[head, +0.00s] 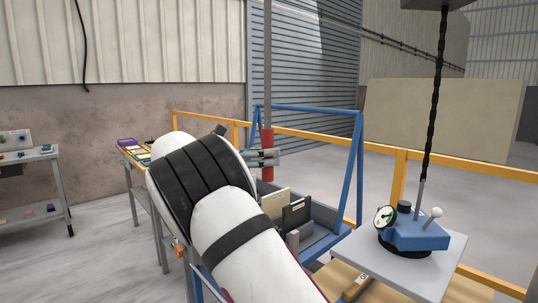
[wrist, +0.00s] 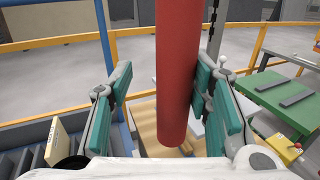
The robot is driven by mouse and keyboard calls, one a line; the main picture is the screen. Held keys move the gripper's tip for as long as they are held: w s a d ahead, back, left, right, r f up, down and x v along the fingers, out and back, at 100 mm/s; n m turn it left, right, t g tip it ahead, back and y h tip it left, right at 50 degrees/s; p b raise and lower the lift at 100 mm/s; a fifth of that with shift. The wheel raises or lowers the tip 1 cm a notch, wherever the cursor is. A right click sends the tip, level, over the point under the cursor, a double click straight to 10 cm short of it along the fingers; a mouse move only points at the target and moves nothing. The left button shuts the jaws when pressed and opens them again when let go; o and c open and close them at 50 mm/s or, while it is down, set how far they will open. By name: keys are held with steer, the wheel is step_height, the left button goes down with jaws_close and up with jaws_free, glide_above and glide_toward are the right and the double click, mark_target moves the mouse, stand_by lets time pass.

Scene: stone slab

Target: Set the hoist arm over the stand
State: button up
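A red grip (head: 267,143) hangs on a grey vertical rod (head: 267,60) in the head view. My gripper (head: 264,157) is around it, with its fingers pointing right. In the wrist view the red grip (wrist: 176,75) stands upright between the green finger pads. A clear gap shows on the left; the right pad is close to it, and contact cannot be told. My gripper (wrist: 170,95) is open. A dark beam end (head: 440,3) at the top carries a chain to a blue lifter with a gauge (head: 420,232), upright on a grey slab (head: 360,247). A green-topped stand (wrist: 287,92) with dark strips is right.
A blue A-frame rack (head: 357,165) holding upright panels is just beyond my arm. Yellow rails (head: 330,139) run behind it. A table with colored items (head: 135,150) and a shelf unit (head: 40,155) are left. Floor beyond the rails is clear.

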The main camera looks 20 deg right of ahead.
steer(key=a, duration=1.1)
